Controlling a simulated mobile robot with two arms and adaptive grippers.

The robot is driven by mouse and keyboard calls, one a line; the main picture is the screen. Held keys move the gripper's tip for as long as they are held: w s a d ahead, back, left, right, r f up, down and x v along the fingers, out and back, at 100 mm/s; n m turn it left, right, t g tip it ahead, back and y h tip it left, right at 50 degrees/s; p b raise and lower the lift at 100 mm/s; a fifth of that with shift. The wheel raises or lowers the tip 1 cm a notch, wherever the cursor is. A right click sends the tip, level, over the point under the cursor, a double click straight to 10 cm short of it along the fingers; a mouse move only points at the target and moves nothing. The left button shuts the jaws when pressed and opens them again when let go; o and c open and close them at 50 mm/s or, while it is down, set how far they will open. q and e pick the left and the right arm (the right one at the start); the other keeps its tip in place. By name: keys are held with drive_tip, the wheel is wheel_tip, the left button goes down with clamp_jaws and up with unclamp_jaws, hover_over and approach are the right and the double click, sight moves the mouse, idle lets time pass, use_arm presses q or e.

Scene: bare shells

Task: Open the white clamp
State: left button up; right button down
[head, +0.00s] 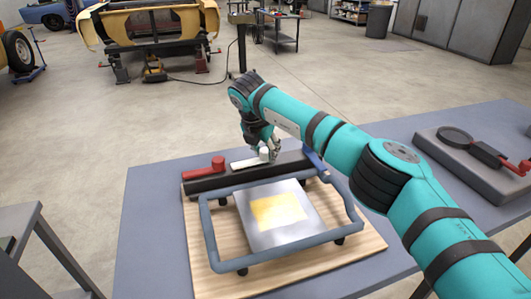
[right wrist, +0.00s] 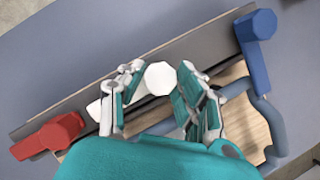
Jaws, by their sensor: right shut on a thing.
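The white clamp (head: 243,164) is a flat lever with an upright knob. It sits on a dark bar (head: 212,182) between the red clamp (head: 205,169) and the blue clamp (head: 313,158). My right gripper (head: 271,151) is at the knob end of the white clamp. In the right wrist view, the white knob (right wrist: 160,78) lies between the two fingers of this gripper (right wrist: 157,88), which is shut on it. The fingers hide part of the white lever. My left gripper is not in view.
A grey-blue tubular frame (head: 283,257) surrounds a metal plate with a yellow patch (head: 278,212) on a wooden board (head: 355,250). A grey block with a black disc and red handle (head: 470,155) is at the right. The table's left part is clear.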

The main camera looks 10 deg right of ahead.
drive_tip(key=shift+r+m, duration=0.1)
drive_tip(key=shift+m, duration=0.2)
drive_tip(key=c, duration=0.9)
unclamp_jaws()
drive_tip(key=v, duration=1.2)
drive_tip(key=shift+a, duration=0.2)
drive_tip(key=shift+w, duration=0.15)
